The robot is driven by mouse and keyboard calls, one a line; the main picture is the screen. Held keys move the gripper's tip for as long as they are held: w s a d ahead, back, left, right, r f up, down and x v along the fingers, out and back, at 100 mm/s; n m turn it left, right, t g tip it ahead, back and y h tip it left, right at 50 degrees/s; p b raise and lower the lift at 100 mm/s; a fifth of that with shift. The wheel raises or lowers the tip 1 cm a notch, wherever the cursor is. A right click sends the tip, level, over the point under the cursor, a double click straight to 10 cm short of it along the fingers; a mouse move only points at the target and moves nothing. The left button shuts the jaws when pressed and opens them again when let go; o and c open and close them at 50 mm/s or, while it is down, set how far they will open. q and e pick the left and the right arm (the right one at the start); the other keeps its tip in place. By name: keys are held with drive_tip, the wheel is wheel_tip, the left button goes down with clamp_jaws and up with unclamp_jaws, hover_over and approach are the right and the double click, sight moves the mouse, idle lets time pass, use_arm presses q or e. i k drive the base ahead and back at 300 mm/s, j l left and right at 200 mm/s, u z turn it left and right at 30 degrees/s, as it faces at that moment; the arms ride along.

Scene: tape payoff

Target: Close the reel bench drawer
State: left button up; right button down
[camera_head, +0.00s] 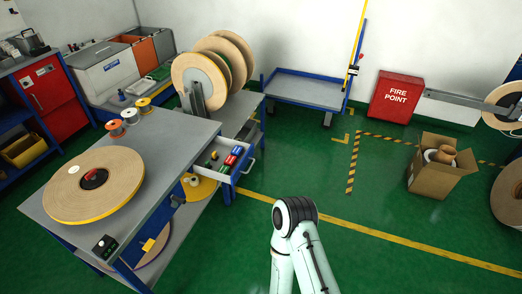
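The reel bench (185,142) stands at the left with a grey top and blue frame. Its drawer (245,166) is open, sticking out to the right from under the top. Several small coloured items (231,160), red, blue and green, lie inside it. The drawer's front faces right and has a handle. Part of one of my arms rises at the bottom centre, apart from the drawer and to its lower right. Neither gripper shows.
A large tape reel (95,186) and several small spools (131,116) sit on the bench top. Bigger reels (198,80) stand behind. A blue cart (305,88), red fire point box (397,95) and cardboard box (438,172) lie beyond. Green floor right of the drawer is clear.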

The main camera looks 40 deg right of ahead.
sight(223, 146)
drive_tip(key=i+l+z, duration=0.1)
drive_tip(key=i+l, duration=0.25)
drive_tip(key=l, duration=0.15)
drive_tip(key=i+l+z, duration=0.1)
drive_tip(key=i+l, duration=0.2)
drive_tip(key=l, duration=0.15)
